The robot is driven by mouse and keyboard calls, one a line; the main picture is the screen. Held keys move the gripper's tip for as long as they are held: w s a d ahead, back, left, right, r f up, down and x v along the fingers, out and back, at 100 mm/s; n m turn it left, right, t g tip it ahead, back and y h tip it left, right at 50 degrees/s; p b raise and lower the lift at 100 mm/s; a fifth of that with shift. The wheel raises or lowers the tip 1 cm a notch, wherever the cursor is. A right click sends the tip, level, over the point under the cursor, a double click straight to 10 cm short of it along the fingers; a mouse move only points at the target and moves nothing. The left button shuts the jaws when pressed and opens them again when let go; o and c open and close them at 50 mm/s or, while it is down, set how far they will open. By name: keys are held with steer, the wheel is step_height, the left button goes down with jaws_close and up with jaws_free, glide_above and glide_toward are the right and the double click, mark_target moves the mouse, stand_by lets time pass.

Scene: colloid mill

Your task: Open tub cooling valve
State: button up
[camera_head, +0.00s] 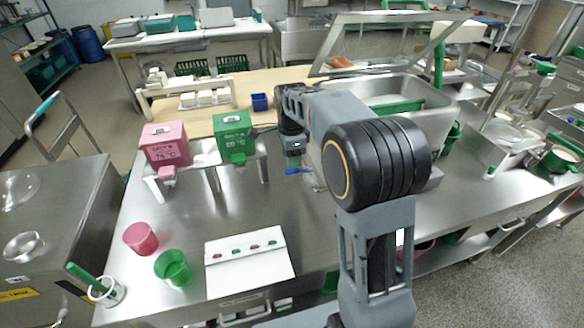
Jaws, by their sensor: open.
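The steel tub (432,122) stands at the back right of the steel bench, with a green part inside it. A small blue lever (298,171), which looks like the valve handle, shows low at the tub's left side. My gripper (294,158) points down just above the blue lever. It is open, with nothing seen between its fingers. The fingers are small and dark here, so I cannot tell whether they touch the lever. My arm hides the front of the tub and any pipe behind the lever.
A pink dispenser (165,146) and a green dispenser (234,137) stand on racks at the left. A pink cup (141,238), a green cup (173,268) and a white panel with coloured buttons (250,280) are in front. Bench between panel and lever is clear.

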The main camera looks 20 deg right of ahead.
mark_target(292, 172)
steer(key=shift+f, duration=2.15)
jaws_close()
